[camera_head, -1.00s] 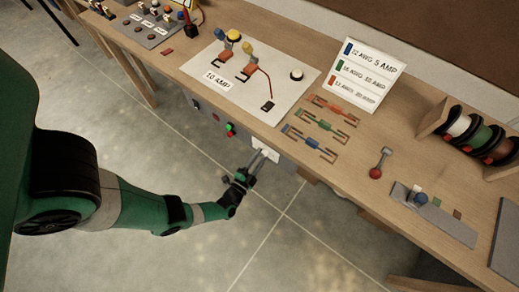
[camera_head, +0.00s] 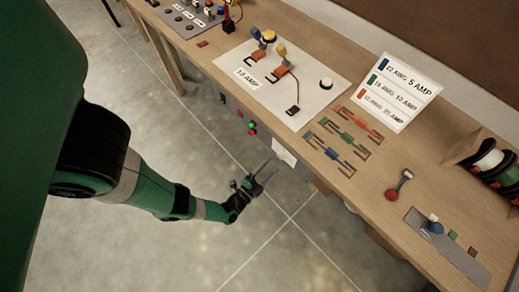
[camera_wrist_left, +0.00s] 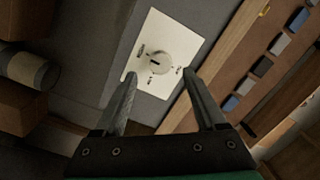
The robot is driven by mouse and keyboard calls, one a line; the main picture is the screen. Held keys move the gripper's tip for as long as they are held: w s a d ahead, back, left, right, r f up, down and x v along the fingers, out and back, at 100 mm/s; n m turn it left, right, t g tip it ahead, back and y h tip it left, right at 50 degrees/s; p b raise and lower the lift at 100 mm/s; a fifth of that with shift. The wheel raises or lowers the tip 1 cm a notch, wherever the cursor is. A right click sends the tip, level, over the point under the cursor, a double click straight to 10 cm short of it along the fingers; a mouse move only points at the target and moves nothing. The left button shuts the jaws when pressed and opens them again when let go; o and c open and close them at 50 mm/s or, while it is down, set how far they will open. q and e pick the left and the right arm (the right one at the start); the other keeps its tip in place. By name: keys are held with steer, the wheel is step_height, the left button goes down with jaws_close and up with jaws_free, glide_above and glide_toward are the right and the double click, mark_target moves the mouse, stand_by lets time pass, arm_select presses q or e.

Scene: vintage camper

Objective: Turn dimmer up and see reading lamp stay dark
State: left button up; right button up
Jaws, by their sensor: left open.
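The dimmer is a round pale knob (camera_wrist_left: 155,63) on a white plate (camera_wrist_left: 159,27) with small dark lettering, in the left wrist view. In the head view the plate (camera_head: 284,151) is on the bench's front side, below the top edge. The knob is too small to make out there. My left gripper (camera_head: 268,170) is open and empty in front of the plate, a little apart from it. In the left wrist view its fingertips (camera_wrist_left: 160,75) are spread to either side of the knob, not closed on it. I cannot identify a reading lamp. My right gripper is not in view.
Red and green indicators (camera_head: 252,128) are left of the plate on the bench front. The wooden bench top (camera_head: 345,195) carries a white fuse board (camera_head: 300,60), coloured fuse pieces (camera_head: 343,137), a sign (camera_head: 397,90) and wire spools (camera_head: 490,165). The floor (camera_head: 250,250) is open.

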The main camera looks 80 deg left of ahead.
arm_select(q)
steer(key=v, duration=0.7)
steer(key=shift+s+p, duration=0.15)
steer(key=shift+p, duration=0.15)
steer(key=shift+d, duration=0.1)
